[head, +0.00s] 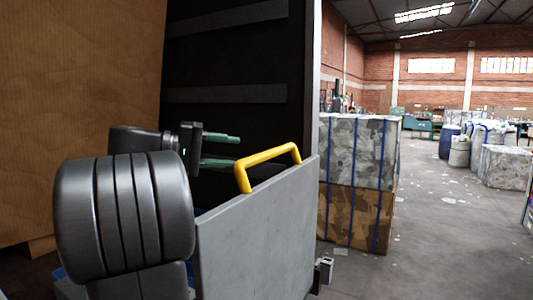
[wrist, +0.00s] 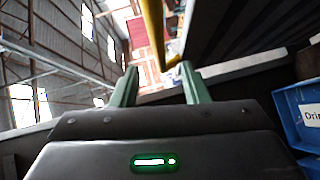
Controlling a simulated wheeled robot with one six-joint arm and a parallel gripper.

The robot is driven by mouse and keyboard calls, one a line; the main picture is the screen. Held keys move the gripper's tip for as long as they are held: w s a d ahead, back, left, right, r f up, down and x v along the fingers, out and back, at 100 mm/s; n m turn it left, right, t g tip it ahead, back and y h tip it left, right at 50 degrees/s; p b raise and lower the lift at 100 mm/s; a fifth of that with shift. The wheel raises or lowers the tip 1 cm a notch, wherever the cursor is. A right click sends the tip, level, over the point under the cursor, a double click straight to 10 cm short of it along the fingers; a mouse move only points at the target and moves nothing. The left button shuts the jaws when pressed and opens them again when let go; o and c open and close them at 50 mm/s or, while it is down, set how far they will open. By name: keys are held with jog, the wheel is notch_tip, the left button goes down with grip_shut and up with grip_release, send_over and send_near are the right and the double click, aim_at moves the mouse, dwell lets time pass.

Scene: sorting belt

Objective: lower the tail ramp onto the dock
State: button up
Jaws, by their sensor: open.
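The tail ramp (head: 262,230) is a grey panel standing upright at the opening of a dark container or truck body. A yellow handle (head: 268,154) is fixed to its top edge. My gripper (head: 237,151) has green fingers, open and empty, pointing right just left of the handle. In the wrist view, the yellow handle (wrist: 153,30) shows ahead of my gripper (wrist: 158,70), its lower end between and near the fingertips. I cannot tell whether they touch. My arm covers the ramp's left side. The dock surface is not clearly visible.
A large cardboard face (head: 75,110) fills the left. Baled blocks (head: 357,152) stand stacked right of the ramp. A blue bin (wrist: 296,118) with a white label sits at right in the wrist view. The grey floor (head: 425,230) at right is mostly open, with scattered scraps.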

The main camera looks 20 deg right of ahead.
aim_at(268, 155)
jog(key=d, duration=0.3)
jog(key=d+p, duration=0.1)
jog(key=d, duration=0.2)
jog(key=s+d+f+p, duration=0.1)
jog(key=d, duration=0.2)
jog(key=shift+d+f, duration=0.1)
jog(key=shift+d, duration=0.3)
grip_shut()
